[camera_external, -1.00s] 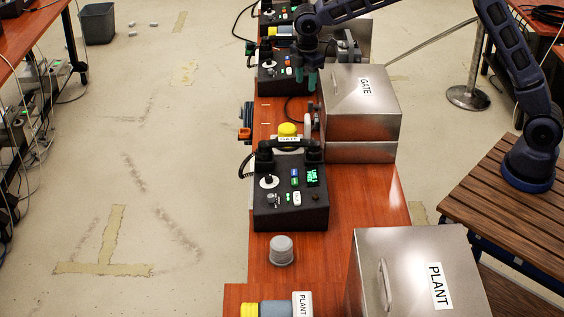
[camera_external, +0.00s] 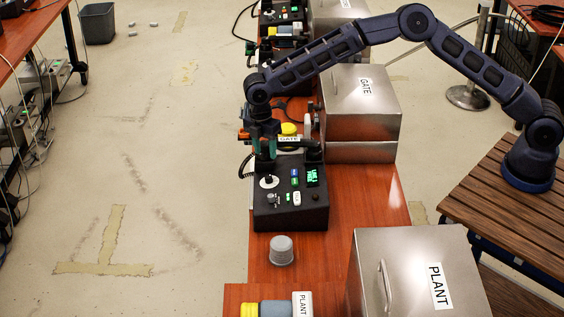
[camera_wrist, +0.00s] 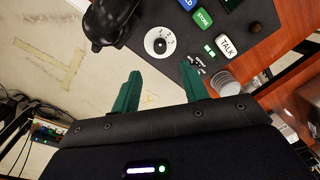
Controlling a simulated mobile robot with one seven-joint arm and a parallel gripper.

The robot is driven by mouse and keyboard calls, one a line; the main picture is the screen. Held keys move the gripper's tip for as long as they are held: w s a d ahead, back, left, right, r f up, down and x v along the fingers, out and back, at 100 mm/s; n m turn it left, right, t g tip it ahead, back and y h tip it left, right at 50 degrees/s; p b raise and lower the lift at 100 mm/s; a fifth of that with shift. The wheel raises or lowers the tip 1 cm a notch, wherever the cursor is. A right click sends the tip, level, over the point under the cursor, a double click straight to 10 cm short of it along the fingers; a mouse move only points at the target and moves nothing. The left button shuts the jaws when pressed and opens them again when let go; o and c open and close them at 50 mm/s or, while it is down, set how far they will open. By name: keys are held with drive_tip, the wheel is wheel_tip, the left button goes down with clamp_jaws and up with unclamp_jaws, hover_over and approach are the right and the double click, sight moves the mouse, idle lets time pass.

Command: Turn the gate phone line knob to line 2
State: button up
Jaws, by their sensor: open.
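The gate phone (camera_external: 290,215) is a black console on the red-brown bench, below a yellow-topped piece with a GATE label (camera_external: 289,139). Its line knob (camera_external: 268,181) is a black knob on a white round dial at the console's left. In the wrist view the knob (camera_wrist: 159,45) shows on its white dial with small numbers around it; I cannot read its setting. My gripper (camera_external: 265,152) is over the console's back left part, near the handset and just behind the knob. In the wrist view its green fingers (camera_wrist: 160,92) are apart, with nothing between them, and the knob lies beyond their tips.
The dark handset (camera_wrist: 108,22) lies beside the dial. A grey cap (camera_external: 281,250) stands in front of the console. Steel boxes marked GATE (camera_external: 362,105) and PLANT (camera_external: 415,270) stand to the right.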

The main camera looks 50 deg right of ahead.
sight(269, 177)
drive_tip(key=f, duration=0.6)
drive_tip(key=s+f, duration=0.1)
drive_tip(key=f, duration=0.3)
drive_tip(key=shift+d, duration=0.1)
drive_tip(key=shift+r, duration=0.1)
clamp_jaws()
drive_tip(key=shift+m, duration=0.4)
drive_tip(key=m, duration=0.2)
drive_tip(key=shift+m, duration=0.4)
drive_tip(key=shift+s+m+t, duration=0.1)
drive_tip(key=shift+m+t, duration=0.3)
drive_tip(key=shift+m, duration=1.7)
unclamp_jaws()
